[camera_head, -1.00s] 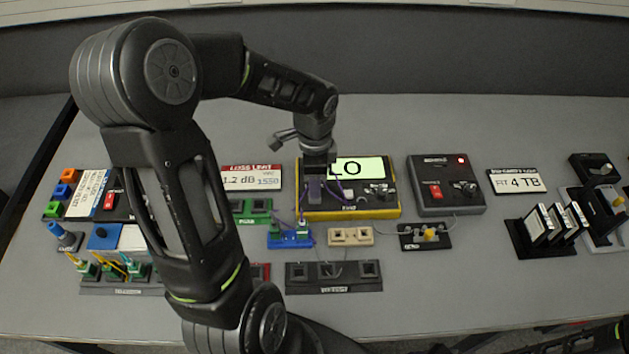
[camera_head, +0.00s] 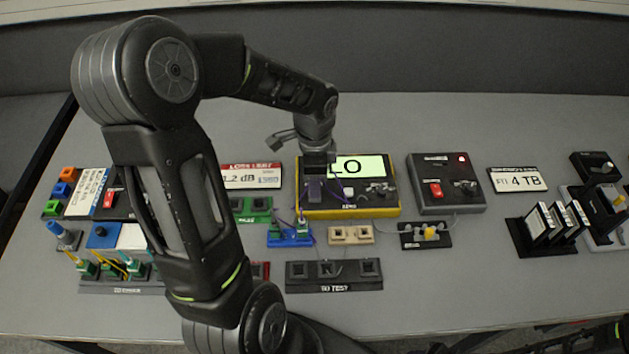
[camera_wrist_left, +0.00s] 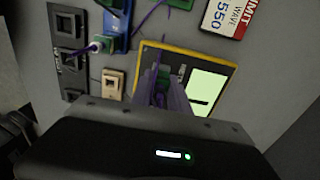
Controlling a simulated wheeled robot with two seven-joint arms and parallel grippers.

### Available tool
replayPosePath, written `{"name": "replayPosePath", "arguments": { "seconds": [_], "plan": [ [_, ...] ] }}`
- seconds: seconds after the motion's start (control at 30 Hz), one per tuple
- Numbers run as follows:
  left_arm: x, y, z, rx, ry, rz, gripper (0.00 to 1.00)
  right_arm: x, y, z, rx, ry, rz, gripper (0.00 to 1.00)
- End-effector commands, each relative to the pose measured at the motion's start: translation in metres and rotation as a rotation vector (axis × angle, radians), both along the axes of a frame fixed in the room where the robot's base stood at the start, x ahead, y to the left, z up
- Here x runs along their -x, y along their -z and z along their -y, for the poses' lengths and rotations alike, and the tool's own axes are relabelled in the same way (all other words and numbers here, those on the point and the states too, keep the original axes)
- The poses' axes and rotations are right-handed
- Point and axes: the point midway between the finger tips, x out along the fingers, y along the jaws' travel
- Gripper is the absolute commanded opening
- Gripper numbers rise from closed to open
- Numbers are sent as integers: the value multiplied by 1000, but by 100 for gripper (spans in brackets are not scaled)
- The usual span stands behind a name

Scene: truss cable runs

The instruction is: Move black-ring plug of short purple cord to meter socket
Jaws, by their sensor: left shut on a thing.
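The meter (camera_head: 398,206) is a yellow-edged dark box with a bright display reading "LO"; it also shows in the wrist view (camera_wrist_left: 222,62). My left gripper (camera_head: 316,190) is over the left part of the meter, pointing down. Its fingers (camera_wrist_left: 160,85) are shut on a plug that they mostly hide. The black ring and the meter socket are hidden, so I cannot tell whether the plug is seated. A short purple cord (camera_head: 301,207) runs beside the meter to a green plug (camera_head: 303,228) at the blue block (camera_head: 283,239).
A tan two-hole block (camera_head: 351,242) and a dark three-hole block (camera_head: 334,287) stand in front of the meter. A dark box with a red switch (camera_head: 447,200) stands to its right. The table behind is clear.

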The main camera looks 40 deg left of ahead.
Motion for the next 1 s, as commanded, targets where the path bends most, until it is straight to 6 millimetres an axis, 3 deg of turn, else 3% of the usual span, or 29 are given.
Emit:
{"name": "replayPosePath", "arguments": {
  "seconds": [0.7,0.73,1.0],
  "plan": [
    [0,8,0,0,0,0,0,0,6,0,0,0,0,36],
    [0,8,0,0,0,0,23,0,6,0,0,0,0,36],
    [0,8,0,0,0,0,45,0,6,0,0,0,0,36]
  ]
}}
